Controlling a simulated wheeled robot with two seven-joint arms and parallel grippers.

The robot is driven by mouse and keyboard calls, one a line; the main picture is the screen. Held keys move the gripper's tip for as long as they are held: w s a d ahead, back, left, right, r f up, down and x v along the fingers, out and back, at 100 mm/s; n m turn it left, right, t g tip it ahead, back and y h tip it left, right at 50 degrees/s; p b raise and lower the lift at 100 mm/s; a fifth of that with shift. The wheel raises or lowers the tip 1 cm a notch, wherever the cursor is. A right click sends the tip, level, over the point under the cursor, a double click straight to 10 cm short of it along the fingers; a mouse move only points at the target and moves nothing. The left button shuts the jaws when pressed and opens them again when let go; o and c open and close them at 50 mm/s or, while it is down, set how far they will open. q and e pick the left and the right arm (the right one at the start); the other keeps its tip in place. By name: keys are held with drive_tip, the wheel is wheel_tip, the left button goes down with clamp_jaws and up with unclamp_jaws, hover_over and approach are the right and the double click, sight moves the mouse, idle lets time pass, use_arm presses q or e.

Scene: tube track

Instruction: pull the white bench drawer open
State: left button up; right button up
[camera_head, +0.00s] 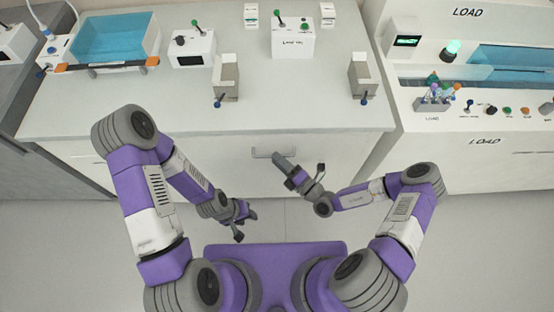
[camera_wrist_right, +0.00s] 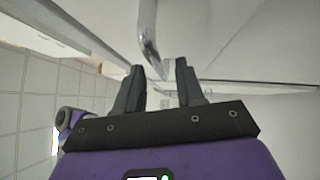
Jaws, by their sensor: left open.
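The white bench drawer (camera_head: 228,168) is in the front of the white bench, and its front looks flush in the head view. Its metal bar handle (camera_head: 262,152) runs sideways near the top of the front. My right gripper (camera_head: 300,168) is at the right end of the handle with its fingers apart. In the right wrist view the handle (camera_wrist_right: 150,35) comes down from the top toward the gap between the open fingertips (camera_wrist_right: 160,68); I cannot tell whether they touch it. My left gripper (camera_head: 246,226) is open and empty, lower and left, away from the drawer.
The bench top (camera_head: 150,110) carries a blue water bath (camera_head: 112,40), white devices (camera_head: 192,48), (camera_head: 293,40) and two grey holders (camera_head: 226,78), (camera_head: 361,78). A second bench with a tube rack (camera_head: 434,100) stands at right. The floor (camera_head: 60,245) before the drawer is clear.

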drive_tip(key=shift+w+a+r, duration=0.1)
drive_tip(key=shift+w+a, duration=0.25)
drive_tip(key=shift+a, duration=0.05)
clamp_jaws()
